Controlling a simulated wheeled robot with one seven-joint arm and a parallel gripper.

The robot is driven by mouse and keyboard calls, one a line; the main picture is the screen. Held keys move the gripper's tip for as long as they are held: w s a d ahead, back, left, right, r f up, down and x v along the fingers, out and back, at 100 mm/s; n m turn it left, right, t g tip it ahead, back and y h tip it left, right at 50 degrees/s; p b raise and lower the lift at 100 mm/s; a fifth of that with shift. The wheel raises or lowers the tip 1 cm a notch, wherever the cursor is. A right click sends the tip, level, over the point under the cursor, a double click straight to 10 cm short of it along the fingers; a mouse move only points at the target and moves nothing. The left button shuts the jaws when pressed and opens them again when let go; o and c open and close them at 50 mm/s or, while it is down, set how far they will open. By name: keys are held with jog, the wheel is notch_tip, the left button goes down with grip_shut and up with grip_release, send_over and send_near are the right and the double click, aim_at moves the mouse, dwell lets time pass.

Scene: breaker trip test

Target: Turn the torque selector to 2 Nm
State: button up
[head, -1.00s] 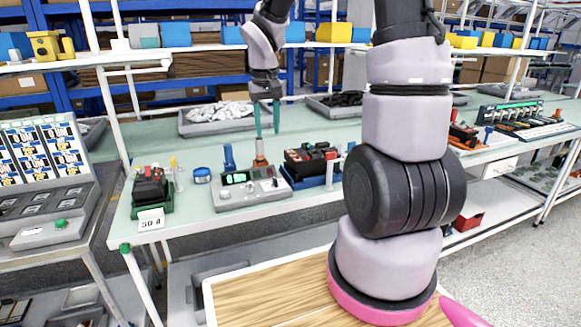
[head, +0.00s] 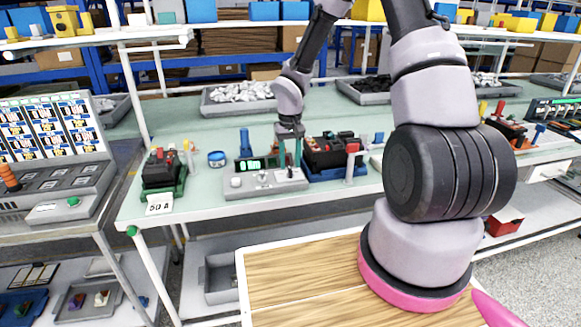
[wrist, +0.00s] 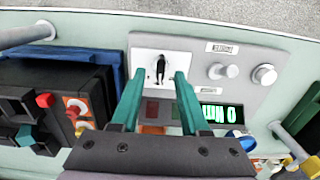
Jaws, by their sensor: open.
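The torque selector (wrist: 160,69) is a small black pointer knob on a white dial plate in the wrist view, its long axis nearly upright in the picture. Its dial marks are too small to read. It sits on a grey tester box (head: 240,192) on the bench. The green display (wrist: 222,115) appears upside down and seems to read 0 Nm. My gripper (wrist: 159,80) is open, with one teal finger on each side of the knob in the picture. Whether the fingers touch it cannot be told. In the head view my gripper (head: 290,160) is down over the box's right part.
A black breaker in a blue holder (head: 335,155) stands close right of the tester. A green-based breaker with a 50 A label (head: 159,204) and a blue round tin (head: 217,158) stand to the left. Two silver knobs (wrist: 264,75) share the tester's panel.

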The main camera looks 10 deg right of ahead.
jog(key=shift+f, duration=1.2)
grip_shut()
jog(key=shift+n, duration=0.3)
jog(key=n, duration=0.4)
jog(key=shift+n, duration=2.1)
